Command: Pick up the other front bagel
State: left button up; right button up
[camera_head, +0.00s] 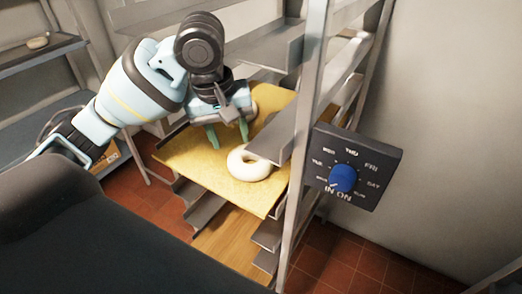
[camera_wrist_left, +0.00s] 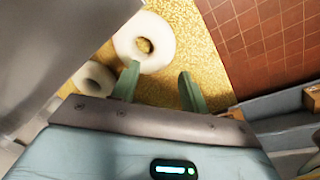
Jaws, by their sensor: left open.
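A pale ring-shaped bagel (camera_head: 250,164) lies on the yellow board (camera_head: 185,153) in the rack, near its front edge. It also shows in the left wrist view (camera_wrist_left: 124,41), where one fingertip overlaps its rim; contact cannot be told. A second bagel (camera_wrist_left: 83,82) lies behind it, at the left of that view; in the head view my gripper partly hides it. My left gripper (camera_head: 228,137) is open and empty above the board, beside the front bagel. Its two green fingers (camera_wrist_left: 158,75) point down, apart. My right gripper is not in view.
A rack post (camera_head: 303,125) and shelf rails stand close on the right of the board. A control box (camera_head: 375,158) with a blue knob (camera_head: 342,178) is mounted on the post. Another pale item (camera_head: 38,42) rests on a far left shelf. Red tiled floor lies below.

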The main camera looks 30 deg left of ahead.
aim_at(234, 158)
pick_arm(q)
jog(key=shift+s, duration=0.5)
jog(key=shift+s+f, duration=0.1)
jog(key=shift+f, duration=0.65)
jog(key=shift+w+f, duration=0.25)
jog(key=shift+f, duration=0.05)
jog(key=shift+w+f, duration=0.15)
jog(key=shift+w+d+f, duration=0.1)
jog(key=shift+w+f, duration=0.1)
jog(key=shift+f, duration=1.05)
jog(key=shift+w+d+f, duration=0.1)
jog(key=shift+w+f, duration=0.1)
jog(key=shift+f, duration=1.05)
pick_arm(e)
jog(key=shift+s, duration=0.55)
pick_arm(q)
jog(key=c, duration=0.8)
jog(key=shift+o, duration=0.2)
jog(key=shift+w+a, duration=0.1)
jog(key=shift+a, duration=0.05)
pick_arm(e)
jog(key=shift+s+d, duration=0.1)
